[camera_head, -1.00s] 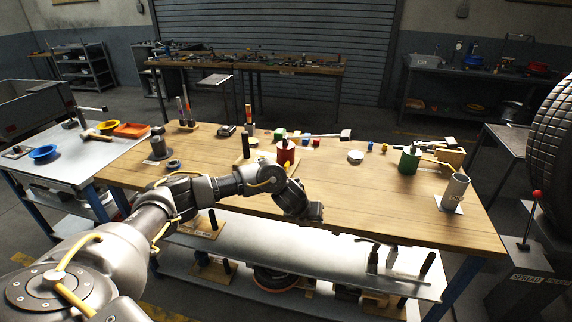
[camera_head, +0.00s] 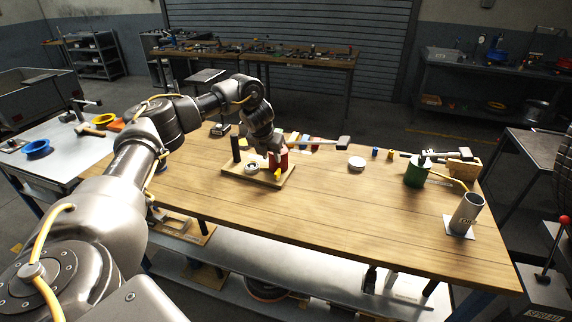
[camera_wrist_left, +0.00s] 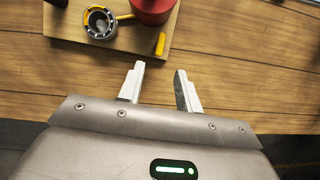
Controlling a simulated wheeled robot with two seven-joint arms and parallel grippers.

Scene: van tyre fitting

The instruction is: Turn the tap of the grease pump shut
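A wooden board (camera_head: 235,173) on the workbench carries a red can (camera_head: 280,160), a grey cup-like fitting (camera_head: 252,168), a black post (camera_head: 236,149) and a small yellow lever (camera_head: 277,175), which looks like the tap of the grease pump. In the left wrist view the yellow lever (camera_wrist_left: 160,43) lies on the board beside the red can (camera_wrist_left: 151,8), near the grey fitting (camera_wrist_left: 100,22). My left gripper (camera_head: 270,151) is over the red can's side of the board. In its wrist view the fingers (camera_wrist_left: 160,72) are apart and empty, just short of the lever. My right gripper is not in view.
A green can (camera_head: 416,174) with a black handle and yellow hose stands at the bench's right, near a grey cylinder (camera_head: 467,212). A long-handled tool (camera_head: 325,142) and a white round dish (camera_head: 357,163) lie behind. The front middle of the bench is clear.

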